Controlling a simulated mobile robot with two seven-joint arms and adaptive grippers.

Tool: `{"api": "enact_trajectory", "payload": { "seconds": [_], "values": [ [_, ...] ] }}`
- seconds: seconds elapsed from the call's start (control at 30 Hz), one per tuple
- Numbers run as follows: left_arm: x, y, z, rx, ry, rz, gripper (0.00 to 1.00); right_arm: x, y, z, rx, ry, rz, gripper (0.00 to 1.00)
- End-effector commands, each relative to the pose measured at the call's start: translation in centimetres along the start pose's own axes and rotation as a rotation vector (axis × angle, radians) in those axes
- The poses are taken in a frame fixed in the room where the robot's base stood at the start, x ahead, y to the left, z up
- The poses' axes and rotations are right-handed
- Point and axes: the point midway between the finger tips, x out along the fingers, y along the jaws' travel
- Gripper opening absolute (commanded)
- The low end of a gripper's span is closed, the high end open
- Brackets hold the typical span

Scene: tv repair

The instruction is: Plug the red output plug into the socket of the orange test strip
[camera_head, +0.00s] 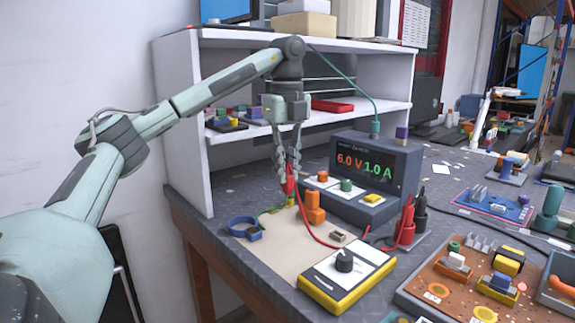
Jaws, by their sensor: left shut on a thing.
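The red output plug (289,182) is between the fingertips of my left gripper (288,174), which is shut on it and points down. A red lead runs from the plug down across the beige mat (285,240) toward the power supply. An orange block (312,208) stands on the mat just right of and below the plug; I take it for part of the orange test strip, but its socket cannot be made out. Whether the plug touches anything below cannot be told. My right gripper is not in view.
The power supply (367,170) reads 6.0 V 1.0 A. A yellow meter (346,280) lies in front, with red and black probes (407,222) to its right. A blue strap (245,231) lies left. A white shelf (187,95) stands behind my left arm. A component board (440,270) fills the right front.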

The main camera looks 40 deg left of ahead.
Motion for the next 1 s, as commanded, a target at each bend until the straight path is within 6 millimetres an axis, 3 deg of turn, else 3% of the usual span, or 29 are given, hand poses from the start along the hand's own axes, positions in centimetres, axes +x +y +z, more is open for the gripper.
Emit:
{"api": "enact_trajectory", "payload": {
  "seconds": [0.03,0.13,0.2,0.7,0.83,1.0],
  "values": [
    [-0.7,0.0,0.0,0.06,0.0,0.002,0.0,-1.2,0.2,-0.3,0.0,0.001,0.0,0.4],
    [-1.0,0.0,0.0,0.204,-0.001,0.003,0.0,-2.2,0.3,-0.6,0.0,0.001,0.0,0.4],
    [-0.7,-0.1,-0.1,0.329,-0.001,0.0,0.0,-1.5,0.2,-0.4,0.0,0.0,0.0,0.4],
    [-2.5,0.0,0.0,1.217,-0.006,0.002,0.0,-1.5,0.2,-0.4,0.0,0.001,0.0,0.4],
    [-2.8,0.0,0.0,1.379,-0.007,0.003,0.0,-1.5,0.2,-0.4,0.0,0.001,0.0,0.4],
    [-2.8,0.0,0.0,1.437,-0.006,0.004,0.0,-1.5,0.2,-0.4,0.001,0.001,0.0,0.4]
  ]
}}
